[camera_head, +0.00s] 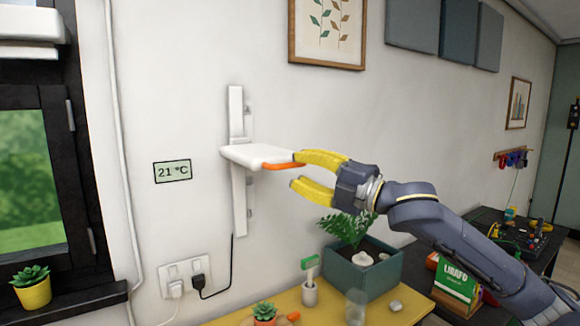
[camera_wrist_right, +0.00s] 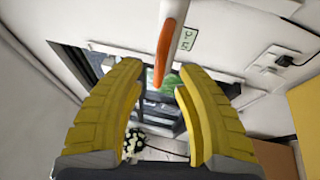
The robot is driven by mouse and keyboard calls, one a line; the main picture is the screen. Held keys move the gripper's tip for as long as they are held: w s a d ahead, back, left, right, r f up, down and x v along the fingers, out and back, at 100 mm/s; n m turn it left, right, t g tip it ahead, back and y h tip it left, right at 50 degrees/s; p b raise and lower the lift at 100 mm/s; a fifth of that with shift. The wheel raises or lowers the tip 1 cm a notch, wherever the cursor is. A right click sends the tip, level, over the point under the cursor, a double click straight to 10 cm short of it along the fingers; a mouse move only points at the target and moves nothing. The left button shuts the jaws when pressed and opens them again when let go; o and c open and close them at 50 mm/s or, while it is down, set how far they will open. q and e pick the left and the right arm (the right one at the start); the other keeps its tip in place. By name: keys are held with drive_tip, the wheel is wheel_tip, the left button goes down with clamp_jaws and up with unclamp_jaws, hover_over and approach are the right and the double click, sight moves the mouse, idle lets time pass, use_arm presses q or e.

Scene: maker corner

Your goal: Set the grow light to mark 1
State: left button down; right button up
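The grow light (camera_head: 252,153) is a white lamp arm on a vertical white wall rail (camera_head: 239,205), at about the middle of the rail. An orange handle (camera_head: 280,166) sticks out from its right end; it also shows in the right wrist view (camera_wrist_right: 162,55). Small marks stand beside the rail, too small to read. My right gripper (camera_head: 296,170) is open at the handle's tip, with yellow fingers one above the other. In the right wrist view the handle's end lies between the fingertips (camera_wrist_right: 160,75), with gaps on both sides. My left gripper is not in view.
A yellow-topped table (camera_head: 320,309) below holds a teal planter (camera_head: 370,279), a small potted succulent (camera_head: 264,312) and a clear glass (camera_head: 356,308). A temperature display (camera_head: 172,171) and a wall socket (camera_head: 185,275) are left of the rail.

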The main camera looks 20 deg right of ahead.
sight(293, 166)
drive_tip(key=shift+x, duration=1.65)
clamp_jaws()
